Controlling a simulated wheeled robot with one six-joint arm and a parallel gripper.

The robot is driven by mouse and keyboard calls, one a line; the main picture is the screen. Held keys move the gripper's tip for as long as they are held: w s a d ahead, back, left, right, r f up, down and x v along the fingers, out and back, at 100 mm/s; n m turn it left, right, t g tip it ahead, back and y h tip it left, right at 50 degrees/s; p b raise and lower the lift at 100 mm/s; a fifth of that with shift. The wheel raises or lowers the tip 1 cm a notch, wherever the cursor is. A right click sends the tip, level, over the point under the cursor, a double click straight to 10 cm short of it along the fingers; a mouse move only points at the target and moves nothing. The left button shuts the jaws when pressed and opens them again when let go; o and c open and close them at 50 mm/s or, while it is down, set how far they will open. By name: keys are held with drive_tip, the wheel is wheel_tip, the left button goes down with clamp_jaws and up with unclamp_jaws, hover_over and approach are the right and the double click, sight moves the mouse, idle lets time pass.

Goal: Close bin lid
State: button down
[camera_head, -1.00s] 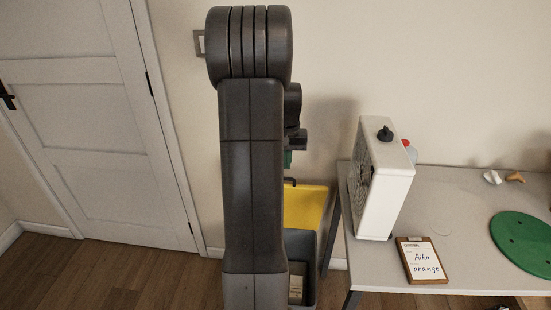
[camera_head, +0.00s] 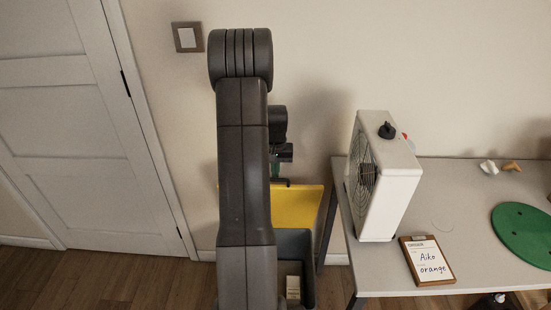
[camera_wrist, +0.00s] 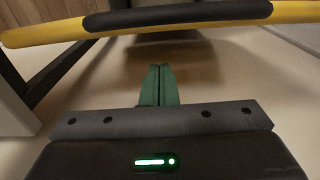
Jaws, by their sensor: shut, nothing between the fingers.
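The bin (camera_head: 309,262) is a dark grey box on the floor, left of the table and partly hidden by my arm. Its yellow lid (camera_head: 302,208) stands open at the back, near the wall, with a dark handle at its far edge. In the wrist view the yellow edge (camera_wrist: 50,32) and black handle (camera_wrist: 178,16) cross the top of the picture. My gripper (camera_wrist: 158,68) has green fingers pressed together and empty, apart from the handle in that picture. In the head view a bit of green on the gripper (camera_head: 276,171) shows close to the lid's far edge.
A pale block (camera_head: 293,287) lies inside the bin. A door (camera_head: 85,130) is at the left. Bare floor lies left of my arm.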

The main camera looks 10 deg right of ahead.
drive_tip(key=shift+s+a, duration=0.25)
drive_tip(key=shift+s, duration=0.8)
drive_tip(key=shift+s+f, duration=0.15)
drive_tip(key=shift+s, duration=0.15)
drive_tip(key=shift+f, duration=0.1)
